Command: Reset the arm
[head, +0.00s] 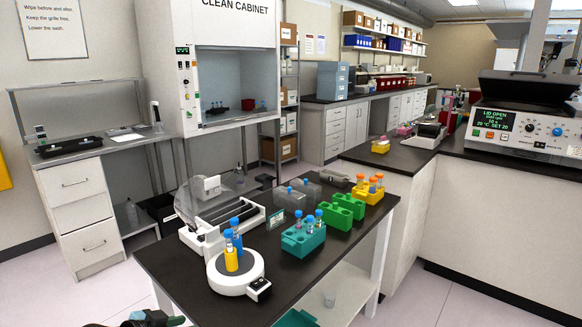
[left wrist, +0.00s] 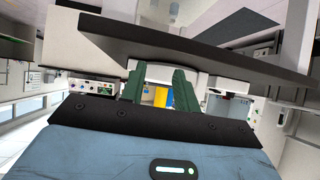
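My left gripper (left wrist: 158,76) shows its two dark green fingers in the left wrist view, apart from each other. No object is clearly held between them; a yellow and blue patch shows in the gap, and I cannot tell what it is. In the head view only a small dark and green part of the left gripper (head: 158,319) shows at the bottom left edge, low in front of the black-topped table (head: 180,270). My right gripper is not in view.
The table carries a white round device (head: 238,285) with blue-capped tubes, a teal rack (head: 303,242), green racks (head: 340,214) and a clear-covered machine (head: 200,236). In the left wrist view a dark tabletop edge (left wrist: 200,55) lies close above the fingers.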

